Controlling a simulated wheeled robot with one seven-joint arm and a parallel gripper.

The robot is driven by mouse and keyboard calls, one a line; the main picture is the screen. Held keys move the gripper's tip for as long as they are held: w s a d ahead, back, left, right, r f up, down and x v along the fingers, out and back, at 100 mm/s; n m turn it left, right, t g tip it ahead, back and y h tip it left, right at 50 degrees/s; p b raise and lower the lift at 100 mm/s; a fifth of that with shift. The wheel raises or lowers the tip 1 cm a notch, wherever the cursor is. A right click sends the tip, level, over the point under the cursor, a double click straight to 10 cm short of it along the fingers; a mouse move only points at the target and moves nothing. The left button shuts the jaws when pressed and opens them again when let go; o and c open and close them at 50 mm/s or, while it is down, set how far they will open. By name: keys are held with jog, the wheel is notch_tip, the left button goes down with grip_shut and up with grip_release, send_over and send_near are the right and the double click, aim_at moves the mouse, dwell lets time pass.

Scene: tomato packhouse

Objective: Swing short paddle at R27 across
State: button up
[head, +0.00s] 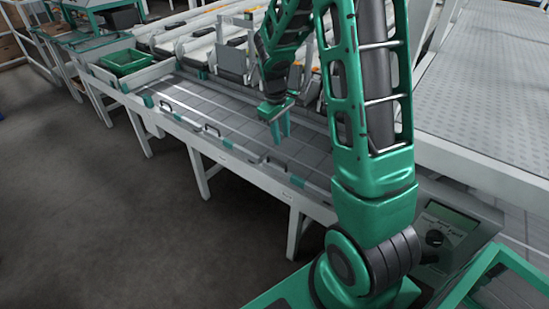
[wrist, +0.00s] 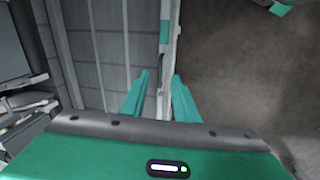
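My gripper (head: 281,133) hangs fingers-down over the grey slatted belt, towards its near side rail. In the wrist view its two green fingers (wrist: 162,76) are apart, with nothing held between them. Slim metal bars that may be paddles lie along the near rail: one (head: 265,160) just left of and below my gripper, another (head: 212,130) further left. In the wrist view a dark slim piece (wrist: 161,62) shows at the rail, beyond the gap between the fingers. I cannot read any R27 label, nor tell which bar is the short paddle.
The near rail (head: 240,151) edges the belt (head: 210,105), with green blocks (head: 297,181) on it. A green crate (head: 125,62) stands at the far left end. Upright grey plates (head: 232,60) line the back. The floor (head: 110,210) in front is clear.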

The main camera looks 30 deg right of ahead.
jog(key=w+f+n, duration=0.1)
jog(key=w+f, duration=0.2)
send_over(277, 168)
notch_tip(277, 168, down, 11)
dwell(0.3)
